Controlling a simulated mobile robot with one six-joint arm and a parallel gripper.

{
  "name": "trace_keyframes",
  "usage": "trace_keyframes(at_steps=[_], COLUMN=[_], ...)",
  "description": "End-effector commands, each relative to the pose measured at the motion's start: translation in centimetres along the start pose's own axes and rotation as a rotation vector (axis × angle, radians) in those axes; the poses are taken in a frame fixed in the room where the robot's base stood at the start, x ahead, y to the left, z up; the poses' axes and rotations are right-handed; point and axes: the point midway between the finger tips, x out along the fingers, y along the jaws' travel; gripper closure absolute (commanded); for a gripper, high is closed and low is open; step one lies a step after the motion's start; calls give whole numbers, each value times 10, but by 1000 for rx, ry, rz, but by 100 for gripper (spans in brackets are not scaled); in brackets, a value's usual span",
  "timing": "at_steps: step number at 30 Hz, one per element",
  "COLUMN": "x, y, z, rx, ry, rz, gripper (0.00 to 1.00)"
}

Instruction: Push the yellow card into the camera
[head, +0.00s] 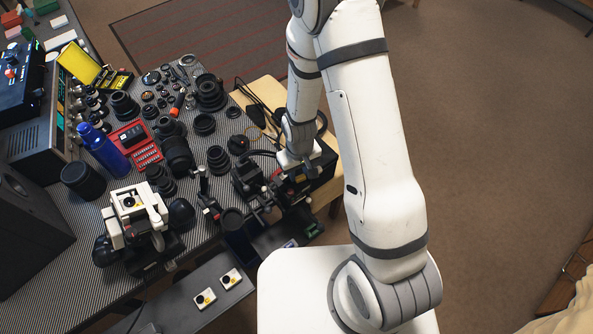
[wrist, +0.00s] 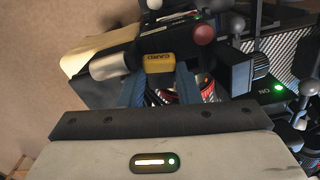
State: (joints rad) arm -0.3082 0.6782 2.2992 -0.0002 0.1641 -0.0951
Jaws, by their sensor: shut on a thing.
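The yellow card (wrist: 160,63), with dark lettering on its face, sits between the tips of my gripper (wrist: 160,75) in the wrist view. My gripper's two blue fingers are shut on the card. The card's far end meets the lower side of the black camera (wrist: 155,35), which has a red button on it. How deep the card sits in the camera is hidden. In the head view my gripper (head: 287,178) is at the dark equipment near the table's right side, and the card cannot be made out there.
The patterned table (head: 225,135) holds many lenses, a red case (head: 135,145) and a blue bottle (head: 103,150) left of my arm. A white device (head: 135,215) stands at the lower left. A dark box with a green light (wrist: 278,88) is close on the gripper's right.

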Motion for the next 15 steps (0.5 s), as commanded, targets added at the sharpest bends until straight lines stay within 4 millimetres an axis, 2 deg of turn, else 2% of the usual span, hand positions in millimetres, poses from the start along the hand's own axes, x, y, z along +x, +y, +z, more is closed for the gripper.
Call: trace_keyframes(at_steps=[15], x=[-6], y=[0], z=[0], rx=[1], ry=[0], rz=[0], gripper=[98])
